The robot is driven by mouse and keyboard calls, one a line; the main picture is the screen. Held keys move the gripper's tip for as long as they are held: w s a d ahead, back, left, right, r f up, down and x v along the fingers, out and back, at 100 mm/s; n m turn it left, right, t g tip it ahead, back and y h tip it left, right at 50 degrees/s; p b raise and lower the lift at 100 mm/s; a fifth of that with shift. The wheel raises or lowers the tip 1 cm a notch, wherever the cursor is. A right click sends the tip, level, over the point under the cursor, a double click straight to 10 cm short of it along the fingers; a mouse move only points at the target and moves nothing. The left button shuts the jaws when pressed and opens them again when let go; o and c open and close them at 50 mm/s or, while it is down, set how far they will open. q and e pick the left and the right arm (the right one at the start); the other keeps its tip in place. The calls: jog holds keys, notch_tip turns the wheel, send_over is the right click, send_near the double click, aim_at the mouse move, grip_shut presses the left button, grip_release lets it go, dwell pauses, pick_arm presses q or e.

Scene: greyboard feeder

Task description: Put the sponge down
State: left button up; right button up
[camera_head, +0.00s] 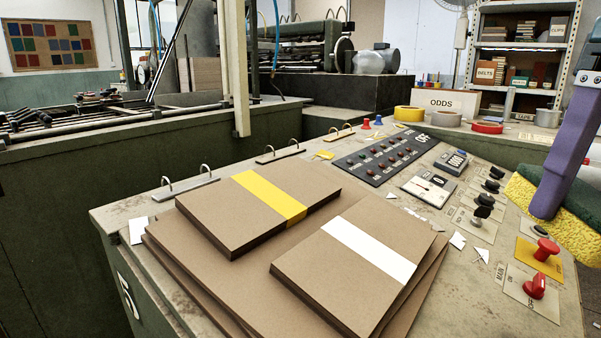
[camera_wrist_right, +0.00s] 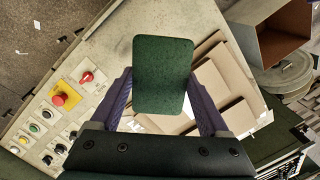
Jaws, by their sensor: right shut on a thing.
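The sponge (camera_head: 585,222) is yellow with a dark green face. It is at the right edge of the head view, partly cut off by the frame and partly behind a purple finger. My right gripper (camera_wrist_right: 162,85) is shut on it, with one purple finger on each side in the right wrist view. That view shows the sponge's green face (camera_wrist_right: 163,65). The sponge appears held above the right side of the console top (camera_head: 470,262); the exact height is unclear. My left gripper is in neither view.
Brown board stacks, one with a yellow band (camera_head: 270,196) and one with a white band (camera_head: 368,248), cover the console's front. Red buttons (camera_head: 545,249), black knobs (camera_head: 483,206) and a switch panel (camera_head: 385,155) crowd the right. Tape rolls (camera_head: 409,114) and an ODDS box (camera_head: 441,103) stand behind.

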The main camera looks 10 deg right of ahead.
jog(key=a+r+p, duration=0.5)
jog(key=r+p, duration=0.4)
jog(key=r, duration=0.2)
jog(key=a+r+p, duration=0.5)
jog(key=r+p, duration=0.3)
jog(key=r, duration=0.2)
jog(key=s+r+p, duration=0.3)
jog(key=r+p, duration=1.4)
jog(key=p, duration=0.1)
jog(key=s+r+p, duration=0.3)
jog(key=r+p, duration=1.4)
jog(key=p, duration=0.1)
jog(key=shift+r+n, duration=0.15)
jog(key=shift+n, duration=0.15)
